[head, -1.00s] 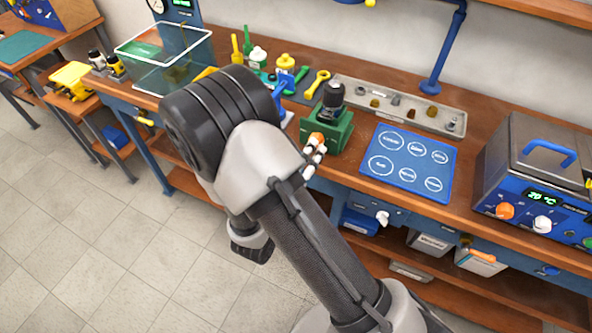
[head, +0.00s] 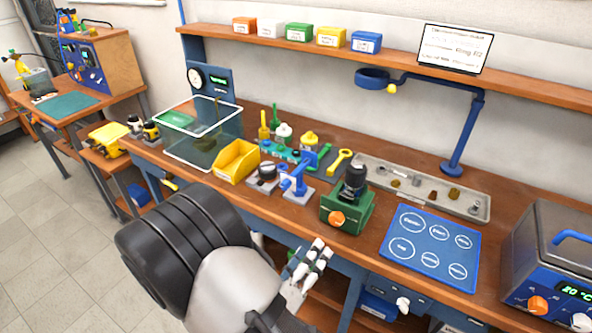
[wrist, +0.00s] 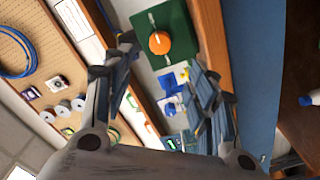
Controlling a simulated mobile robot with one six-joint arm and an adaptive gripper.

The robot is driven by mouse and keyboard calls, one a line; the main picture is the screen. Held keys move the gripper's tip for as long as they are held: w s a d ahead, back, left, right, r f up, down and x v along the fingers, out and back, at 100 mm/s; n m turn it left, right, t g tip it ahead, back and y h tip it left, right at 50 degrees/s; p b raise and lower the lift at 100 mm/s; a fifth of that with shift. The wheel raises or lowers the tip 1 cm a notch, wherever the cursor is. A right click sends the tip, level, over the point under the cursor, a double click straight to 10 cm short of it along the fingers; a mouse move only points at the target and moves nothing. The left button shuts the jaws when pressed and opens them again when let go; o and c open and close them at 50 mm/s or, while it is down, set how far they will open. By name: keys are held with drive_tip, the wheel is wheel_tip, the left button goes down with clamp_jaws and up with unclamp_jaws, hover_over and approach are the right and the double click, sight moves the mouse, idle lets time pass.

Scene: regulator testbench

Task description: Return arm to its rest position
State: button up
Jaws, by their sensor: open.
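My gripper (head: 309,263) is open and empty, in front of the workbench's front edge in the head view. My arm bends low across the bottom left of that view. In the wrist view the two fingers of my gripper (wrist: 165,68) stand apart with nothing held between them. Beyond them is a green block with an orange knob (wrist: 160,43). The same green fixture (head: 346,210), with a dark cylindrical part on top, stands near the bench's front edge in the head view, apart from my gripper.
The workbench (head: 375,248) holds a clear bin (head: 203,145), a yellow bin (head: 236,163), a blue stand (head: 297,180), a blue mat with circles (head: 432,245), a grey parts tray (head: 425,187) and a metal bath (head: 550,255). Floor at the left (head: 60,240) is open.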

drive_tip(key=s+d+r+m+g+h, duration=0.1)
drive_tip(key=s+d+r+m+g, duration=0.65)
drive_tip(key=s+d+g, duration=0.65)
drive_tip(key=s+r+n+g+y, duration=0.1)
drive_tip(key=s+r+y, duration=0.1)
drive_tip(key=s+y, duration=0.3)
drive_tip(key=a+r+n+t+y, duration=0.2)
drive_tip(key=a+r+t+y, duration=0.3)
drive_tip(key=a+r+y, duration=0.1)
drive_tip(key=shift+w+a+r+n+y, duration=0.25)
drive_tip(key=shift+a+n+y, duration=0.1)
drive_tip(key=shift+a, duration=0.15)
drive_tip(key=shift+c, duration=0.3)
